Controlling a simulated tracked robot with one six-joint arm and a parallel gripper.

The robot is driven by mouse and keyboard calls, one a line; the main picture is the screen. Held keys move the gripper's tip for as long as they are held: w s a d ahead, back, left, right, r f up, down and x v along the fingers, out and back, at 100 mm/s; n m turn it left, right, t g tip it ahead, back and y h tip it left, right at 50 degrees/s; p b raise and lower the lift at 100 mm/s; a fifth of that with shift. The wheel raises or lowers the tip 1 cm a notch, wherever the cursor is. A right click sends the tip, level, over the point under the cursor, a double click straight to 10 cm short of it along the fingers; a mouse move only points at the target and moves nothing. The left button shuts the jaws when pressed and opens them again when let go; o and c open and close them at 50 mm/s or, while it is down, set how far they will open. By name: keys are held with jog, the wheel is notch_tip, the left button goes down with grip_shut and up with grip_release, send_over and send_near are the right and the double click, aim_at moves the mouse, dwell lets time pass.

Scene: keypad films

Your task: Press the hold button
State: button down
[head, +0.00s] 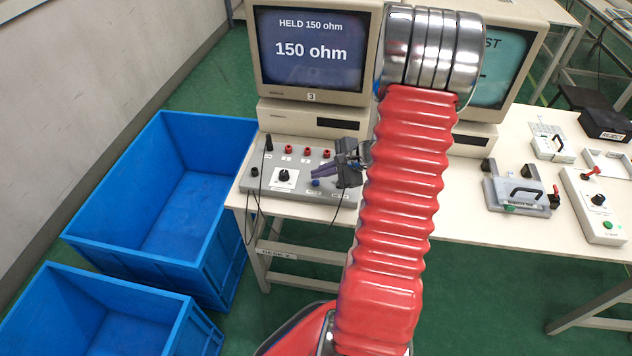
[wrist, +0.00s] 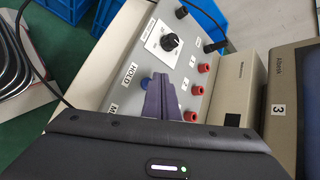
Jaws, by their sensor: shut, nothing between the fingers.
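The blue hold button (wrist: 146,84) is on the grey panel (wrist: 190,52), beside the printed word HOLD. It also shows in the head view (head: 316,182), partly behind my fingers. My gripper (head: 315,173) is shut and empty, its purple fingers pointing left over the panel. In the wrist view my gripper (wrist: 160,82) has its fingertips right beside the button. I cannot tell whether they touch it. The monitor (head: 312,48) above the panel reads "HELD 150 ohm" and "150 ohm".
The panel also carries a black knob (head: 284,175), several red sockets and plugged black leads. Two blue crates (head: 190,262) stand left of the desk. A second monitor (head: 498,62) is partly behind my arm. Devices, including a handled unit (head: 520,192), stand on the right.

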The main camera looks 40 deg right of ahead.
notch_tip(320, 180, up, 5)
jog(key=shift+f, duration=0.1)
dwell(0.6)
dwell(0.4)
jog(key=s+a+r+n+g+y, duration=0.1)
jog(key=s+a+r+n+g, duration=0.1)
jog(key=s+a+n+g, duration=0.3)
jog(key=s+a+r+n, duration=0.1)
jog(key=s+a+n, duration=0.25)
jog(key=a, duration=0.35)
jog(key=s+a+r+n+t+h, duration=0.1)
jog(key=s+a+r+n+h, duration=0.1)
jog(key=a+r+n, duration=0.5)
jog(key=s+a+r+n+t+h, duration=0.1)
jog(key=s+a+r+n+h, duration=0.1)
jog(key=s+a+r+n, duration=0.2)
jog(key=a+r+n, duration=0.3)
jog(key=a+r, duration=0.3)
jog(key=a, duration=0.3)
jog(key=shift+s+r+n, duration=0.2)
jog(key=shift+s+n, duration=0.1)
jog(key=shift+n, duration=0.05)
dwell(1.0)
